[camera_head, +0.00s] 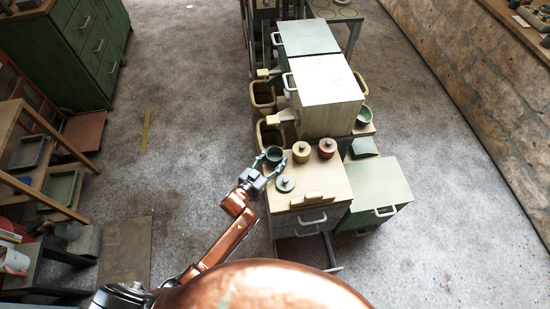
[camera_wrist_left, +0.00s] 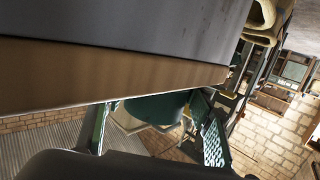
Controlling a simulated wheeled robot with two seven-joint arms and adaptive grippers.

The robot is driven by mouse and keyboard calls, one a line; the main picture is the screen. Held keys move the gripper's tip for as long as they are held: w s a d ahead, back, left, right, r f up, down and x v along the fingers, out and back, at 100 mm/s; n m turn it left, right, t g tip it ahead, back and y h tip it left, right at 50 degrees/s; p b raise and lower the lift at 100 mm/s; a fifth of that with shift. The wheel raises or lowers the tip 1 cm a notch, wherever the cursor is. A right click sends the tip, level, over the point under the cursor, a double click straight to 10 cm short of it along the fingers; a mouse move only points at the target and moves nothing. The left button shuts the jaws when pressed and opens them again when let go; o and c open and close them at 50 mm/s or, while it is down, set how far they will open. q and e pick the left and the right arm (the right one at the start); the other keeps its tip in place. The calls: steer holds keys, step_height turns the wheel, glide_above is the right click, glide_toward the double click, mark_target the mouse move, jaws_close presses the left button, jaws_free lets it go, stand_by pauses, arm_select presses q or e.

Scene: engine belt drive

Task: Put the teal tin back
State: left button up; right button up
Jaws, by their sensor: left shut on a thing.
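The teal tin (camera_head: 275,154) is at the left back edge of a light wooden cabinet top (camera_head: 325,178). It looks open at the top. My left gripper (camera_head: 270,161) has one finger on each side of it and is shut on it. In the left wrist view the teal tin (camera_wrist_left: 152,109) shows between the two fingers, partly hidden by a large slab in front. I cannot tell whether the tin touches the cabinet top. A round grey-teal lid with a knob (camera_head: 285,183) lies on the top, nearer to me. My right gripper is not in view.
A wooden block (camera_head: 313,198) lies at the front edge. A pale tall cabinet (camera_head: 325,95) stands behind. Floor left of the cabinet is open.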

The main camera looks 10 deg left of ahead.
arm_select(q)
steer(key=shift+f, duration=0.1)
steer(key=o, duration=1.4)
steer(key=shift+c, duration=0.2)
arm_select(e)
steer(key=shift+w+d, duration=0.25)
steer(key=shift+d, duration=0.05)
arm_select(q)
steer(key=shift+r, duration=0.2)
steer(key=shift+s+a, duration=0.1)
steer(key=shift+s, duration=0.15)
steer(key=p+v, duration=0.3)
steer(key=v, duration=0.8)
steer(key=shift+s, duration=0.2)
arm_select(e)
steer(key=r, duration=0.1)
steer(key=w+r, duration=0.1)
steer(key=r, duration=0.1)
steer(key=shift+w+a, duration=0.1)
